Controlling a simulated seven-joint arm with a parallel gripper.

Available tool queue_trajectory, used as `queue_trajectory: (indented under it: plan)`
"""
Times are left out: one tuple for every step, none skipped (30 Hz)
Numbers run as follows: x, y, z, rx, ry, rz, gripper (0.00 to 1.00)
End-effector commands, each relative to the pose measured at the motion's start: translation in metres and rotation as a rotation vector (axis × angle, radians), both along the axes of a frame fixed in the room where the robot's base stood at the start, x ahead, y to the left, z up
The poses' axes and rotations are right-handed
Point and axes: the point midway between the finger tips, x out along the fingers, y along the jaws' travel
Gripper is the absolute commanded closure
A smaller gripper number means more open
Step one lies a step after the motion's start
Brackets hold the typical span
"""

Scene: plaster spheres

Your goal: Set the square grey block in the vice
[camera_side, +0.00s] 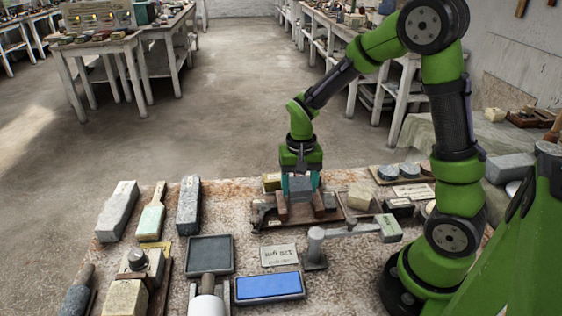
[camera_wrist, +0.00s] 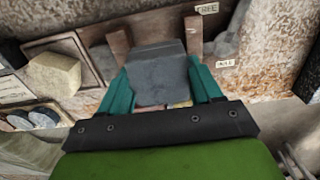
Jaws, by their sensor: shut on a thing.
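The square grey block (camera_side: 300,190) is held between the teal fingers of my gripper (camera_side: 300,184), which is shut on it. In the wrist view the block (camera_wrist: 157,72) fills the space between the fingertips (camera_wrist: 158,85). The vice has two brown wooden jaws, one on the left (camera_side: 280,206) and one on the right (camera_side: 319,204). They also show in the wrist view, left (camera_wrist: 117,44) and right (camera_wrist: 193,38). The block is over or in the gap between them. Its underside is hidden, so I cannot tell whether it touches the vice.
A cream block (camera_side: 359,196) lies in a tray right of the vice. A grey lever-like tool (camera_side: 316,245) stands in front, near a paper label (camera_side: 279,256). A dark square tray (camera_side: 210,255) and blue stone (camera_side: 269,287) lie at front left. Long stones (camera_side: 118,210) lie farther left.

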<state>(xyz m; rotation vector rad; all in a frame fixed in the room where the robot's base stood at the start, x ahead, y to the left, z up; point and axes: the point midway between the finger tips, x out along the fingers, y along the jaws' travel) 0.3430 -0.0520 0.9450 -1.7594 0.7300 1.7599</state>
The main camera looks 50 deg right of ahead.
Motion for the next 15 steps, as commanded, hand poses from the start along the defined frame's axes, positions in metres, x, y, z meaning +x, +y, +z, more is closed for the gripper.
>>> queue_trajectory:
  plan:
    - [0.0004,-0.0001,0.0,0.0,-0.001,0.0,0.81]
    - [0.0004,-0.0001,-0.0003,0.0,-0.001,0.0,0.81]
    - [0.0003,0.0,-0.001,-0.001,-0.001,0.0,0.81]
    - [0.0003,0.0,-0.0016,0.0,0.0,0.0,0.81]
    - [0.0003,0.0,-0.0023,0.0,0.0,0.0,0.81]
    - [0.0003,0.0,-0.0031,0.0,0.0,0.0,0.81]
    - [0.0004,-0.0001,-0.0038,0.0,0.0,0.0,0.81]
    - [0.0004,-0.0001,-0.0044,0.0,0.0,0.0,0.81]
    - [0.0004,-0.0001,-0.0052,-0.001,-0.001,0.001,0.81]
    - [0.0004,-0.0001,-0.0058,-0.001,-0.001,0.001,0.81]
    - [0.0004,-0.0001,-0.0064,-0.001,-0.001,0.001,0.81]
    - [0.0004,-0.0001,-0.0072,-0.001,-0.001,0.001,0.81]
    - [0.0004,-0.0001,-0.0078,-0.001,-0.001,0.001,0.81]
    - [0.0004,-0.0001,-0.0083,-0.001,-0.001,0.001,0.81]
    - [0.0004,-0.0001,-0.0091,0.0,0.0,0.0,0.81]
